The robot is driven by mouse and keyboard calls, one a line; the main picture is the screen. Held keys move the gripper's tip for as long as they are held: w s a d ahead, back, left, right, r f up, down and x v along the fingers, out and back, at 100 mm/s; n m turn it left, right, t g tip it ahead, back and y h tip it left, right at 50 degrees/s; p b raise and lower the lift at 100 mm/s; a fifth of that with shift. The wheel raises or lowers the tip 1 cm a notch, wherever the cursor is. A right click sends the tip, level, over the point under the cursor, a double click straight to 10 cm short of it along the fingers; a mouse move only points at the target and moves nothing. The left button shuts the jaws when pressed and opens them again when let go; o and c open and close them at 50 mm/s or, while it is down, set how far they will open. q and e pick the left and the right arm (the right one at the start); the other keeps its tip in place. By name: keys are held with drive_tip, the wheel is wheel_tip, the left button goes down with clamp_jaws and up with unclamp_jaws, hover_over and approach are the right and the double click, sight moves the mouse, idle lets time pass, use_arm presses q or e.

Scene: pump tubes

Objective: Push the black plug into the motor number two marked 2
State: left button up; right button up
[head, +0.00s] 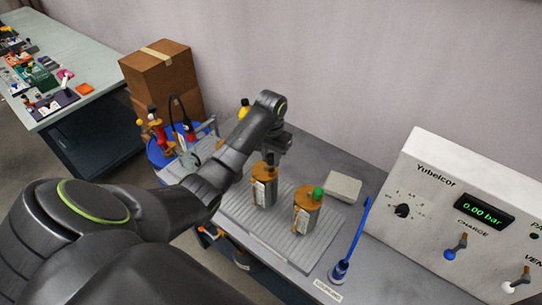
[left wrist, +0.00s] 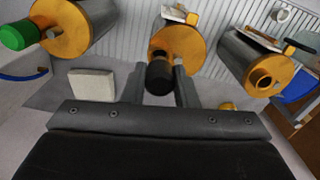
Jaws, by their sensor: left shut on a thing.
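My left gripper (head: 273,149) points down over the middle motor (head: 264,191), a metal cylinder with an orange top. It is shut on the black plug (head: 269,159), which stands at that motor's top. In the left wrist view the plug (left wrist: 159,77) sits between the two fingers (left wrist: 160,74), against the orange cap (left wrist: 178,48); how deep it is in cannot be told. A second motor (head: 306,216) to the right carries a green plug (head: 318,193). The left wrist view shows a third motor (left wrist: 245,60) with an open port. No motor number is readable. My right gripper is out of view.
The motors stand on a ribbed grey plate (head: 285,248). A pale block (head: 343,186) lies behind them. A blue hose (head: 352,238) and the Yubelcor panel (head: 440,175) are at right. A blue tray (head: 156,155) with coloured-ended parts is at left.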

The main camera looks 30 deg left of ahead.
sight(271, 165)
use_arm(q)
drive_tip(key=shift+r, duration=0.1)
drive_tip(key=shift+p, duration=0.4)
drive_tip(key=shift+f+b, duration=0.35)
drive_tip(key=shift+f, duration=1.3)
drive_tip(key=shift+s+f, duration=0.1)
drive_tip(key=shift+f, duration=0.1)
drive_tip(key=o, duration=1.1)
drive_tip(key=shift+c, duration=0.2)
drive_tip(key=shift+d, duration=0.1)
